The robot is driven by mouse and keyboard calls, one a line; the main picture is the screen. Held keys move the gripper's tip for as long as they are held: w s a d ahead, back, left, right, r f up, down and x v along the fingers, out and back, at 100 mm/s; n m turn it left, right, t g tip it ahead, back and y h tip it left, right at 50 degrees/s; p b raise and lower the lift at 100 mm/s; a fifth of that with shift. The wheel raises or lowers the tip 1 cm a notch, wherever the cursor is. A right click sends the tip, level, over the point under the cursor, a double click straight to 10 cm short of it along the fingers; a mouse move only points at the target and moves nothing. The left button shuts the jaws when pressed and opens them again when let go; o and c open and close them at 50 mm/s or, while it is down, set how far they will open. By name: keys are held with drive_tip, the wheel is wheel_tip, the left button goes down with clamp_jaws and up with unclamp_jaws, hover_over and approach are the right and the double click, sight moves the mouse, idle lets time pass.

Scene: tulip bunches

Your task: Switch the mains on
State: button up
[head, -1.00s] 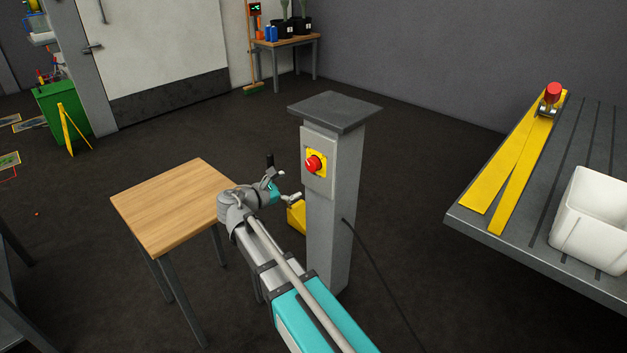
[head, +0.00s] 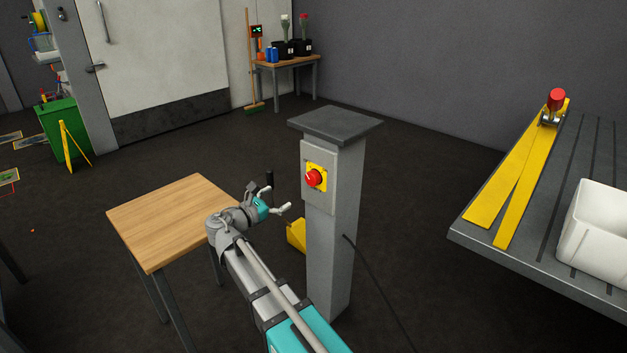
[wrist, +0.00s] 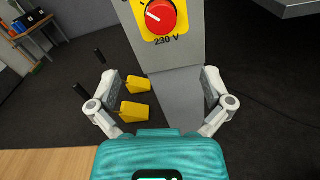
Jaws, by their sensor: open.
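The mains switch is a red rotary knob (head: 314,178) on a yellow plate (head: 326,170). It sits on the grey box on the front of a grey pillar (head: 331,248). In the wrist view the knob (wrist: 161,16) is at the top, with a white pointer line aimed to its upper left and "230 V" printed below. My gripper (head: 287,209) is open and empty. It is to the left of the pillar and lower than the knob, apart from it. In the wrist view its fingers (wrist: 158,84) are spread wide, with the pillar beyond them.
A wooden table (head: 170,215) stands left of the pillar, close by my arm. A yellow block (head: 296,234) is on the floor behind my gripper. A dark cable (head: 375,285) runs from the pillar. A grey bench (head: 480,235) with a white bin (head: 597,235) is at right.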

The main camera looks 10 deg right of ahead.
sight(310, 180)
drive_tip(key=x, duration=1.3)
drive_tip(key=shift+c, duration=0.3)
drive_tip(key=c, duration=1.1)
drive_tip(key=shift+o, duration=0.2)
drive_tip(key=shift+d, duration=0.35)
drive_tip(key=shift+a, duration=0.2)
